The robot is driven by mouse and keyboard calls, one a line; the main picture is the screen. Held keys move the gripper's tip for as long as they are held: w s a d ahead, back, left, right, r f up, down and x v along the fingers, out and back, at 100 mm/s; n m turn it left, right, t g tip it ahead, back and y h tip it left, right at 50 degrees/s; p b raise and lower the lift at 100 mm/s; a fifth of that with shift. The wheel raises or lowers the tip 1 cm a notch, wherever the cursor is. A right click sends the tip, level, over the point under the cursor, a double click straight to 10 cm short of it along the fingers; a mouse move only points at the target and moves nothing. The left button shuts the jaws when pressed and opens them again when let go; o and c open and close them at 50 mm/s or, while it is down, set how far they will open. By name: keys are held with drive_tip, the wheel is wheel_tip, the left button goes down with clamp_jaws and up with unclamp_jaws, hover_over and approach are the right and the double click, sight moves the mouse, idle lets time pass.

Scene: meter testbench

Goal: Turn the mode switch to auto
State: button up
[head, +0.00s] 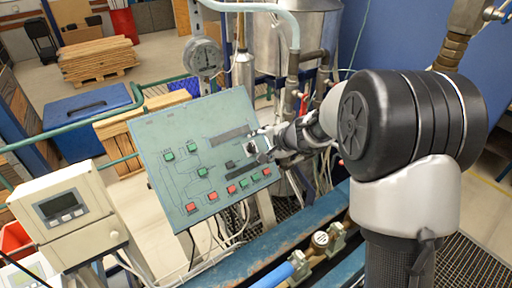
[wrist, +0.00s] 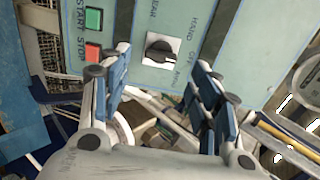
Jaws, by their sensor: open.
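The mode switch (wrist: 160,50) is a black rotary knob on a white square plate on the light green panel. In the wrist view it sits between and just beyond my fingertips, with the words HAND and OFF printed to its right. The third label is partly covered by a finger, and I cannot tell which label the knob points to. In the head view the switch (head: 250,149) is small, at the panel's right side. My gripper (wrist: 161,58) is open, one finger on each side of the knob; it also shows in the head view (head: 262,146). I see no contact with the knob.
The tilted control panel (head: 150,135) carries several green and red push buttons. A green START button (wrist: 94,19) and a red STOP button (wrist: 92,51) lie close to my left finger. A beige meter box (head: 68,208) stands at lower left; pipes and cables run behind and below.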

sight(254, 147)
drive_tip(key=shift+x, duration=2.4)
drive_tip(key=c, duration=1)
